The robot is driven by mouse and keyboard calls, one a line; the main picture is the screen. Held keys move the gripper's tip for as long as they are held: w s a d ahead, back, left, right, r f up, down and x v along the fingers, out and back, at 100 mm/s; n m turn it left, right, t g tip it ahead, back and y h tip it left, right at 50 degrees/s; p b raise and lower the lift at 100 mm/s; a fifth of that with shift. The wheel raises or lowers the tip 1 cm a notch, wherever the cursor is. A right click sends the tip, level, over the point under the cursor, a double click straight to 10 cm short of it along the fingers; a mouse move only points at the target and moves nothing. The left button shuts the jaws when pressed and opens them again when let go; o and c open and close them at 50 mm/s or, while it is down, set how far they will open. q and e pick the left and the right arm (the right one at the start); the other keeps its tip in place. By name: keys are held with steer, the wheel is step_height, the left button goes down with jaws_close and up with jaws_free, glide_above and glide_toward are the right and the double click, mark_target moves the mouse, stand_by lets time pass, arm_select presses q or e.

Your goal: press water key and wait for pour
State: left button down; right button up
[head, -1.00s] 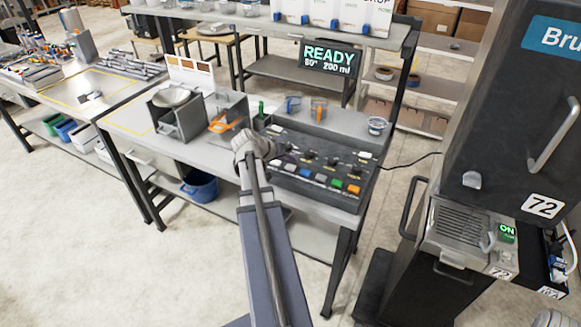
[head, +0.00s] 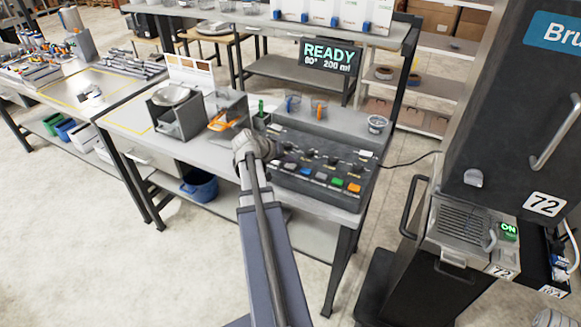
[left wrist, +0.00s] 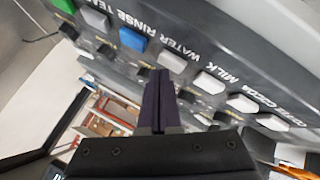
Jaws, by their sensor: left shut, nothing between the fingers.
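The grey key panel (head: 318,166) has a row of coloured keys along its front edge. My left gripper (head: 273,154) is over the panel's left part, its fingers small and dark there. In the left wrist view the shut, empty fingers (left wrist: 160,74) point at the key row. The WATER lettering is between a blue key (left wrist: 132,40) and a white key (left wrist: 172,62); the fingertips appear just below the white key. I cannot tell whether they touch it. The display (head: 329,56) reads READY, 80°, 200 ml. My right gripper is out of view.
A grey stand with a metal bowl (head: 174,95) is to the left. A dark cabinet (head: 490,130) stands at the right. The floor at front left is clear.

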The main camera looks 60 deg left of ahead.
mark_target(289, 167)
arm_select(q)
steer(key=shift+f+b, duration=0.4)
steer(key=shift+f, duration=0.1)
stand_by(0.7)
steer(key=shift+r, duration=0.15)
steer(key=shift+r+p, duration=0.75)
steer(key=shift+p, duration=0.1)
steer(key=shift+r, duration=0.1)
step_height(289, 167, up, 5)
steer(key=p, duration=0.5)
stand_by(0.4)
